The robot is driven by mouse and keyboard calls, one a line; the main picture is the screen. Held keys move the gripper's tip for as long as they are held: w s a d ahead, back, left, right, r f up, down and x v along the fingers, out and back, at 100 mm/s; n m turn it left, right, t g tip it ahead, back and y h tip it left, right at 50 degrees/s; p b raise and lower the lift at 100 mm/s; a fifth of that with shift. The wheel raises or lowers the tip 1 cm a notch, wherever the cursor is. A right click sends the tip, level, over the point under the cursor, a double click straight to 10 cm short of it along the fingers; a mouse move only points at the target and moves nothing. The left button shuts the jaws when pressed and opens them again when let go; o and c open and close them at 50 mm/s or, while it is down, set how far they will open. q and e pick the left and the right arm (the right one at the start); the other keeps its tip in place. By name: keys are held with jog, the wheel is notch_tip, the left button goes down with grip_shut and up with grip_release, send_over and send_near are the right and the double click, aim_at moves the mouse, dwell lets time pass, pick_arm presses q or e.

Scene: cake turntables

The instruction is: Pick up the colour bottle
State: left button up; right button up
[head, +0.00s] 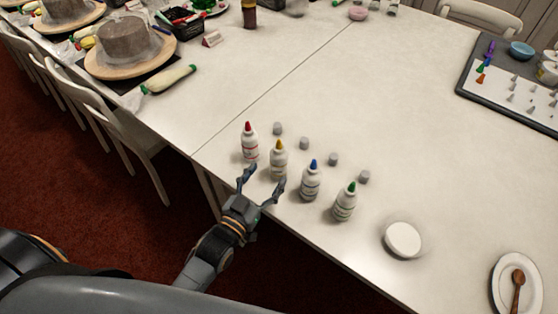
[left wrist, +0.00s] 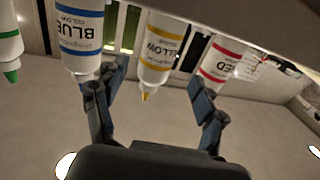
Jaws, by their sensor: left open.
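Several white colour bottles stand upright in a row on the table: the red-capped bottle (head: 249,143), the yellow-capped bottle (head: 279,161), the blue-capped bottle (head: 310,183) and the green-capped bottle (head: 345,204). My left gripper (head: 263,182) is open and empty at the near side of the row, its fingers spread toward the yellow-capped bottle. In the left wrist view, which looks upside down, the yellow bottle (left wrist: 160,48) shows between the open fingers (left wrist: 158,85). The blue bottle (left wrist: 80,38) is left of it and the red bottle (left wrist: 220,60) right. My right gripper is out of view.
Small grey caps (head: 333,159) stand behind the bottles. A white round dish (head: 403,239) and a plate (head: 506,301) with a wooden spoon lie to the right. Cake turntables (head: 100,67) stand at the far left. The table's middle is clear.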

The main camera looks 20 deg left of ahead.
aim_at(275, 166)
pick_arm(q)
jog(key=w, duration=0.2)
jog(key=w+d, duration=0.1)
jog(key=w, duration=0.1)
jog(key=shift+w+d+p, duration=0.2)
jog(key=shift+w+p, duration=0.15)
jog(key=shift+w, duration=0.05)
jog(key=shift+s, duration=0.1)
jog(key=c, duration=0.9)
